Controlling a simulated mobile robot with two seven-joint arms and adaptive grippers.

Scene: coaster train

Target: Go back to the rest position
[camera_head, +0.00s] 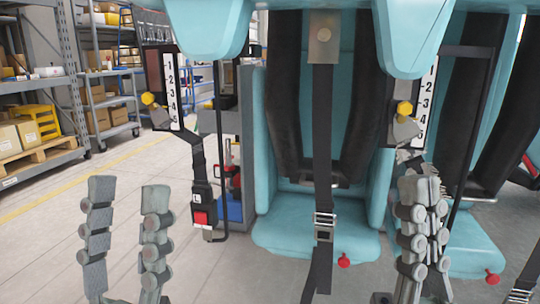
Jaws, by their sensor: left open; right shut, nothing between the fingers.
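My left gripper (128,188) is at the lower left, pointing up, with its two fingers apart and nothing between them. My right gripper (421,185) is at the lower right, pointing up, with its fingers together and empty. It stands in front of the right side of the teal coaster seat (290,232) and hides part of it. A black belt with a metal buckle (324,226) hangs down the middle of the seat. A black buckle with a red button (201,218) hangs to the left of the seat, right of my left gripper.
Numbered white scales (173,92) with yellow knobs (404,108) flank the seat. A second teal seat (468,252) is at the right. Shelves with boxes (108,88) and a pallet (40,160) stand at the back left. The floor (50,240) at the left is clear.

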